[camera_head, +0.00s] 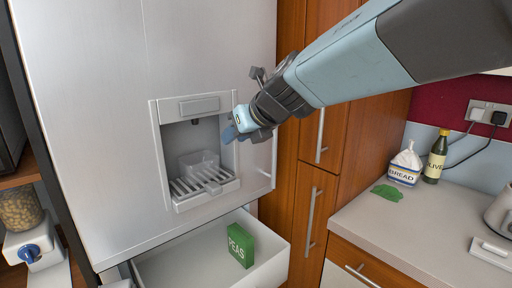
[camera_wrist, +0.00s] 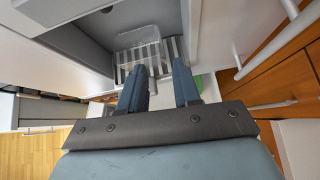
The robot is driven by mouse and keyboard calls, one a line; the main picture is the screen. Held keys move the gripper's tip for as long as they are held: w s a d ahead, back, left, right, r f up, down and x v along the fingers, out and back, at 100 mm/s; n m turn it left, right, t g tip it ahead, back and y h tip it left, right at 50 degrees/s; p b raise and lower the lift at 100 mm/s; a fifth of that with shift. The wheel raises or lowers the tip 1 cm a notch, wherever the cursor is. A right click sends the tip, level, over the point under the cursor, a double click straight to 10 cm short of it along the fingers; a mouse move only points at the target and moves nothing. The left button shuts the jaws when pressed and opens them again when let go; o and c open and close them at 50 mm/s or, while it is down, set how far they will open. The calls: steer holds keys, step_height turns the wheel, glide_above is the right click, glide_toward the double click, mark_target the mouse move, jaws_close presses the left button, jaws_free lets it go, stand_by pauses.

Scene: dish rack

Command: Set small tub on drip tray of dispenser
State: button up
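The small tub (camera_head: 200,163), clear and pale, sits upright inside the dispenser (camera_head: 195,104) recess, on the slatted drip tray (camera_head: 178,189). In the wrist view the tub (camera_wrist: 140,36) shows over the grey and white slats of the drip tray (camera_wrist: 174,48), beyond my fingers. My gripper (camera_head: 230,133) is at the right edge of the recess, above and to the right of the tub. In the wrist view its two blue fingers (camera_wrist: 164,72) are apart, with nothing held between them. The gripper appears clear of the tub.
An open white drawer (camera_head: 185,262) below the dispenser holds a green peas box (camera_head: 240,245). Wooden cupboards (camera_head: 300,205) stand to the right. The counter (camera_head: 400,225) carries a bread bag (camera_head: 404,168), an olive bottle (camera_head: 436,157) and a green cloth (camera_head: 387,192). The space before the recess is free.

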steer(key=w+d+r+m+t+h, duration=0.1)
steer(key=d+r+m+t+h, duration=0.25)
steer(key=d+m, duration=0.7)
steer(key=d+r+m+t+h, duration=0.35)
steer(key=d+m, duration=0.45)
steer(key=m, duration=0.5)
steer(key=s+d+f+m+g, duration=0.2)
steer(key=s+f+m+g, duration=0.3)
steer(key=m, duration=0.4)
steer(key=s+d+f+m+g, duration=0.3)
steer(key=s+f+m+g, duration=0.1)
steer(key=s+f+m, duration=0.4)
steer(key=s+m, duration=0.2)
steer(key=shift+s+d+f+g, duration=0.25)
steer(key=shift+s+g, duration=0.05)
steer(key=shift+g, duration=0.1)
